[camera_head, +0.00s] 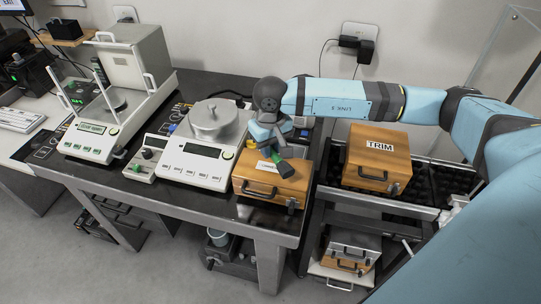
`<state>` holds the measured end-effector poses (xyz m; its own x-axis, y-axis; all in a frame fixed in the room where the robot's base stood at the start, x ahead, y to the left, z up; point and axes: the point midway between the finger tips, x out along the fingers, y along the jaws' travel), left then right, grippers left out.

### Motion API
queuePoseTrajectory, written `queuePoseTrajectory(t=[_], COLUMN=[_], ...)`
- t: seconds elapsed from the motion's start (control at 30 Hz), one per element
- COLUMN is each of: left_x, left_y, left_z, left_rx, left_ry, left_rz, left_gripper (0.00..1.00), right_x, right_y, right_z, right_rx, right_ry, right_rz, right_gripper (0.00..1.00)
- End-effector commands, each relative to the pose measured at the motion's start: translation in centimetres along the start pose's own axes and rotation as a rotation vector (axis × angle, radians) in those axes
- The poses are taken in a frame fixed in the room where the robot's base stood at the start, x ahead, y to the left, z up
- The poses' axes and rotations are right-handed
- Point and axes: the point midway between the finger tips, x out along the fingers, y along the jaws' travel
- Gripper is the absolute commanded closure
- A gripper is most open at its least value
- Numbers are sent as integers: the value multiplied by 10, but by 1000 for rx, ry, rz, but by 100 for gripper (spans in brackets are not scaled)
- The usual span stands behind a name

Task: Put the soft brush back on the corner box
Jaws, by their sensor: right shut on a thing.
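The corner box (258,187) is a wooden case with a black handle and a white label on its lid, at the front right corner of the dark table. My right gripper (272,146) is over the back part of this box, pointing down. It is shut on the soft brush (281,166), which shows as a small green and dark piece slanting down over the lid. I cannot tell whether the brush touches the lid. The gripper and wrist hide the brush's upper part. My left gripper is not in view.
A balance with a round metal lid (205,160) stands just left of the corner box. A larger balance (97,138) is further left. A wooden box marked TRIM (377,160) sits on a dark lower stand at the right, beneath my right arm.

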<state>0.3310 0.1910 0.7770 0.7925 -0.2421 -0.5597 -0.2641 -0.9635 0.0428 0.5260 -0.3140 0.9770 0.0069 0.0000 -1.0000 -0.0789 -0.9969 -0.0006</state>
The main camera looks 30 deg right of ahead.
Motion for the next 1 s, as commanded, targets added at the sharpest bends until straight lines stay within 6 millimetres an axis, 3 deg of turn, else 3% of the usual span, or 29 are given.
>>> queuePoseTrajectory(t=[0.23,0.6,0.63,0.73,1.0], left_x=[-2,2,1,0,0], left_y=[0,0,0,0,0], left_z=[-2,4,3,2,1], left_rx=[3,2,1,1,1], left_ry=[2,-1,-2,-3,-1], left_rz=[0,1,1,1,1], left_gripper=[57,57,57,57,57], right_x=[34,41,39,38,37], right_y=[0,0,0,0,0], right_z=[1,1,1,1,1], right_rx=[1,0,0,0,0], right_ry=[-2,0,0,-1,-1], right_rz=[1,1,1,1,1], right_gripper=[92,92,74,53,53])
